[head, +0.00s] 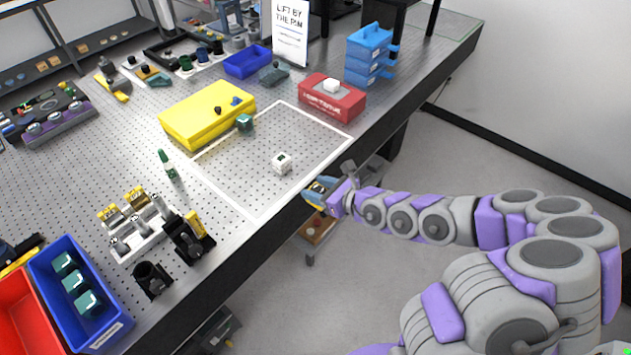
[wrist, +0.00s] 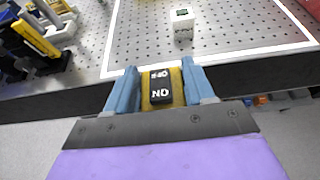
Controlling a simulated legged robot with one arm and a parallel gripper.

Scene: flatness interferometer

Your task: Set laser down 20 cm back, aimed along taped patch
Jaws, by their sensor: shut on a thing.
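My gripper (head: 318,191) is just off the front edge of the perforated table. Its blue fingers (wrist: 160,78) are shut on a yellow block with a black face (wrist: 160,92) bearing white lettering; part of it reads like "ND" or "NO". I cannot tell whether this block is the laser. The taped patch (head: 240,170) is a white tape outline on the table, beyond my gripper. A white cube with a dark green mark (head: 282,162) stands inside it, apart from my gripper; it also shows in the wrist view (wrist: 183,24).
A yellow box (head: 200,120) and a red box (head: 332,104) stand along the patch's far side. Blue drawers (head: 368,58) are at the back right. A rack with yellow-and-black pieces (head: 142,235), a black cup (head: 152,280) and a blue bin (head: 112,318) are at the left.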

